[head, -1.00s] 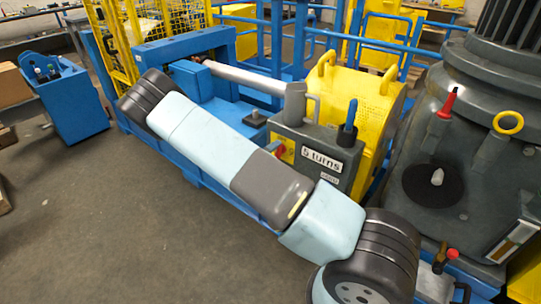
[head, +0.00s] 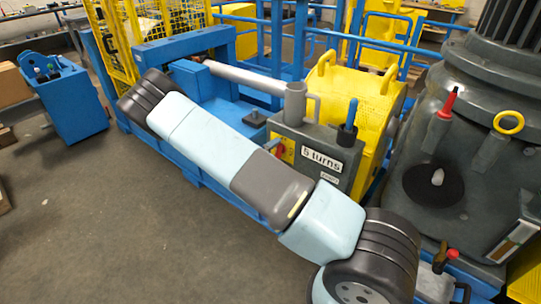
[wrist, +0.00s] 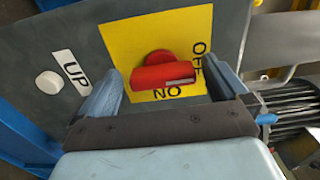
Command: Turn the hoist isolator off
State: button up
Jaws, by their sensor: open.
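The hoist isolator is a red rotary handle (wrist: 165,72) on a yellow plate (wrist: 120,35) in the wrist view. The plate carries OFF at the right and ON below the handle, both turned in the picture. The handle lies roughly across the picture, with a pale mark at its lower right. My gripper (wrist: 167,88) is open, with one finger to the left of the handle and one to the right, both apart from it. In the head view the isolator (head: 286,152) is a small red and yellow patch on the grey box, partly hidden by my arm. My gripper is hidden there.
The grey box (head: 322,138) bears a "5 turns" label (head: 322,160) and a blue-handled tool. In the wrist view a white button (wrist: 48,83) sits beside an UP label (wrist: 74,72), left of my gripper. A yellow guard (head: 365,100) stands behind. Open floor (head: 120,230) lies front left.

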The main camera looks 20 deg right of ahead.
jog(key=v, duration=1.3)
jog(key=shift+s+a, duration=0.25)
jog(key=shift+a, duration=0.1)
jog(key=s+d+r+m+g+y, duration=0.2)
jog(key=s+d+r+m+g, duration=0.15)
jog(key=r+m, duration=0.45)
jog(key=s+d+r+m+g+y, duration=0.2)
jog(key=s+d+r+m+g, duration=0.15)
jog(key=r+m, duration=0.5)
jog(key=s+d+r+m+g+y, duration=0.2)
jog(key=s+d+r+m+g, duration=0.15)
jog(key=r+m, duration=0.45)
jog(key=s+r+m+t+y, duration=0.5)
jog(key=s+r+m+y, duration=0.3)
jog(key=s+r+m, duration=0.9)
jog(key=shift+s+a+r+m+y, duration=0.35)
jog(key=shift+s+m, duration=0.45)
jog(key=shift+m, duration=0.15)
jog(key=shift+t, duration=0.25)
